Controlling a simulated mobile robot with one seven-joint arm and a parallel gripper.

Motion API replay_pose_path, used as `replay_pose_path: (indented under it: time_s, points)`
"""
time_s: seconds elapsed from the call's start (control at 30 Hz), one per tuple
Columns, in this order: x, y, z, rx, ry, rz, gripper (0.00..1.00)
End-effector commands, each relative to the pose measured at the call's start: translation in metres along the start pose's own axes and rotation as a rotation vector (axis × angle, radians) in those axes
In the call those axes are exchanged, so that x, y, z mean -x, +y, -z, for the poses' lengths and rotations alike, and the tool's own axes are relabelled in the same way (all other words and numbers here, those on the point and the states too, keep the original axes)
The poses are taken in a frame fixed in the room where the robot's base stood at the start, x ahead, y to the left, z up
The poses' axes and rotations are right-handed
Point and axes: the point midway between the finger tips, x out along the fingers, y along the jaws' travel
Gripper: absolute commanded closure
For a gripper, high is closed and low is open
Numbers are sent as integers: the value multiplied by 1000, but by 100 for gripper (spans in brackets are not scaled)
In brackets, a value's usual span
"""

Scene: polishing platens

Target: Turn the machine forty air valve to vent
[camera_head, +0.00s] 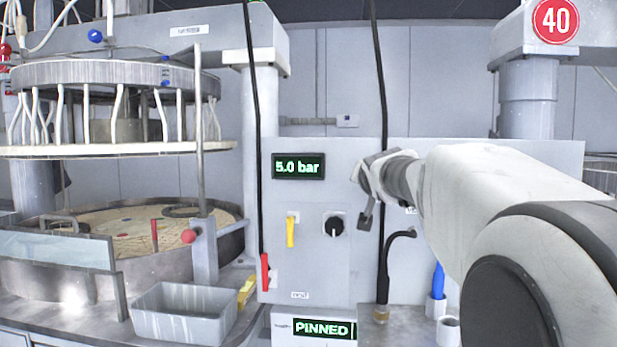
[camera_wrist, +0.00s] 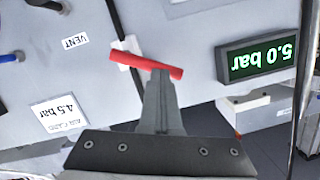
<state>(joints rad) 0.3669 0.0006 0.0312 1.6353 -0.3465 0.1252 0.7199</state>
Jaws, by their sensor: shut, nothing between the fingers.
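A red bar-shaped handle (camera_wrist: 140,62) shows in the wrist view in front of the light grey panel (camera_wrist: 195,30). It is tilted slightly. My gripper (camera_wrist: 160,75) is shut with nothing in it, and its tips meet or overlap the handle's middle; I cannot tell whether they touch. A VENT label (camera_wrist: 75,42) and a 4.5 bar label (camera_wrist: 59,114) are upside down to the handle's left. In the head view my gripper (camera_head: 366,217) is at the panel (camera_head: 330,270), right of a black knob (camera_head: 333,225). The handle is not distinguishable there. A round 40 sign (camera_head: 556,20) is at the top right.
A 5.0 bar display (camera_head: 298,166) is on the panel, above a yellow lever (camera_head: 291,231) and a red lever (camera_head: 265,272). A black hose (camera_head: 383,255) runs down the panel near my gripper. A PINNED display (camera_head: 323,328) and a grey bin (camera_head: 184,316) are low.

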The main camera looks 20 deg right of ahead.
Motion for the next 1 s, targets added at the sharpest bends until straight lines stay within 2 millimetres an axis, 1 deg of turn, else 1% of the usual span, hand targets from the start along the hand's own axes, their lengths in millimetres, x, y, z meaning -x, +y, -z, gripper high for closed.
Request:
replay_pose_path:
  time_s: [0.1,1.0]
  points:
    - [-1,0,-3,10,-2,-2,100]
    - [-1,1,-6,92,-2,-19,100]
